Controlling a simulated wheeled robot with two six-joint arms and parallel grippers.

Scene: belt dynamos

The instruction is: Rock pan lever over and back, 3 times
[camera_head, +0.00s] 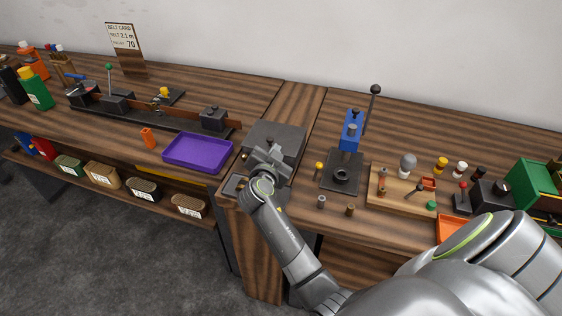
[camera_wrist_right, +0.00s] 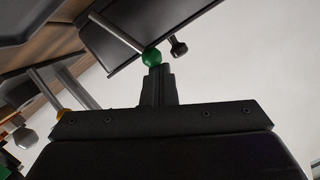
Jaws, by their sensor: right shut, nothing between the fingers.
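My right gripper (camera_head: 265,154) is low over the front of a dark grey block-shaped unit (camera_head: 278,138) at the corner between the two benches. In the right wrist view its fingers (camera_wrist_right: 157,80) are together with nothing between them. Just beyond the fingertips is a green ball knob (camera_wrist_right: 151,57) on a thin, slanted metal rod (camera_wrist_right: 117,34), which looks like the pan lever. Whether the fingertips touch the knob I cannot tell. In the head view my gripper hides this lever. My left gripper is not in view.
A purple tray (camera_head: 198,153) lies left of my gripper. Right of it stands a blue press (camera_head: 350,132) with a tall black-knobbed handle (camera_head: 372,100). Further left is a bench device with another green-knobbed lever (camera_head: 109,68). A wooden tray (camera_head: 392,203) holds small parts.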

